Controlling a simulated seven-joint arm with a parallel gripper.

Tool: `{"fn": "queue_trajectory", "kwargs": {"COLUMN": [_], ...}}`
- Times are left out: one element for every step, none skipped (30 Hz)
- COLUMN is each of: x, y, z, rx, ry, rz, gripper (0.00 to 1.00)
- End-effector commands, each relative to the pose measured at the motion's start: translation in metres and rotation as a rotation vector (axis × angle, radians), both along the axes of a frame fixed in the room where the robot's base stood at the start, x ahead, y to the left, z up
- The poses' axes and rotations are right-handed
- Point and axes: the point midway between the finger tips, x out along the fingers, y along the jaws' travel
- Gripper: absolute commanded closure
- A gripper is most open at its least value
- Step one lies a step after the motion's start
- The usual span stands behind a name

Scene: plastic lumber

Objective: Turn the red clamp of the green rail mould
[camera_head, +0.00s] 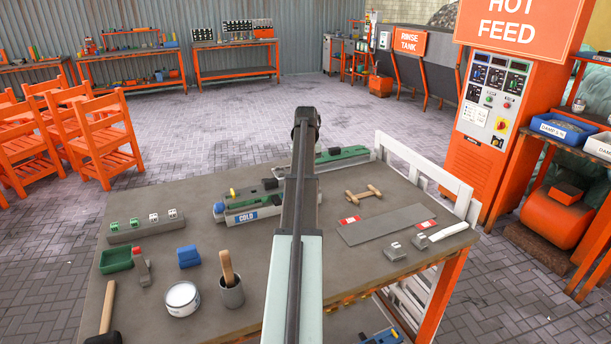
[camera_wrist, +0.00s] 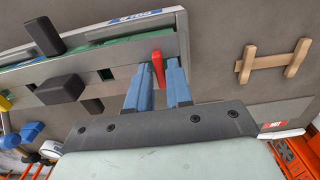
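My gripper (camera_wrist: 158,75) has two blue fingers with a narrow gap. The red clamp shows in this gap at the fingertips. I cannot tell whether both fingers press on it. In the head view the clamp and fingers are hidden behind my arm.
A wooden piece (camera_head: 362,193) and a grey plate (camera_head: 388,225) with red labels lie to the right. A white rack (camera_head: 410,160) stands along the right edge. Tubs, a mallet and blocks occupy the front left.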

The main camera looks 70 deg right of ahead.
Motion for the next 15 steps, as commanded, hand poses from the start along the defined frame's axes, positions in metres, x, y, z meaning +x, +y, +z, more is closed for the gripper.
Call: {"fn": "queue_trajectory", "kwargs": {"x": [0.0000,0.0000,0.0000,0.0000,0.0000,0.0000,0.0000,0.0000,0.0000,0.0000,0.0000,0.0000,0.0000,0.0000,0.0000], "y": [0.0000,0.0000,0.0000,0.0000,0.0000,0.0000,0.0000,0.0000,0.0000,0.0000,0.0000,0.0000,0.0000,0.0000,0.0000], "z": [0.0001,0.0001,0.0001,0.0001,0.0001,0.0001,0.0001,0.0001,0.0001,0.0001,0.0002,0.0002,0.0002,0.0002,0.0002], "rx": [0.000,0.000,0.000,0.000,0.000,0.000,0.000,0.000,0.000,0.000,0.000,0.000,0.000,0.000,0.000], "ry": [0.000,0.000,0.000,0.000,0.000,0.000,0.000,0.000,0.000,0.000,0.000,0.000,0.000,0.000,0.000], "rz": [0.000,0.000,0.000,0.000,0.000,0.000,0.000,0.000,0.000,0.000,0.000,0.001,0.005,0.012,0.030], "gripper": [0.85,0.88,0.92,0.94,0.97,1.00,1.00,1.00,1.00,1.00,1.00,1.00,1.00,1.00,1.00]}}
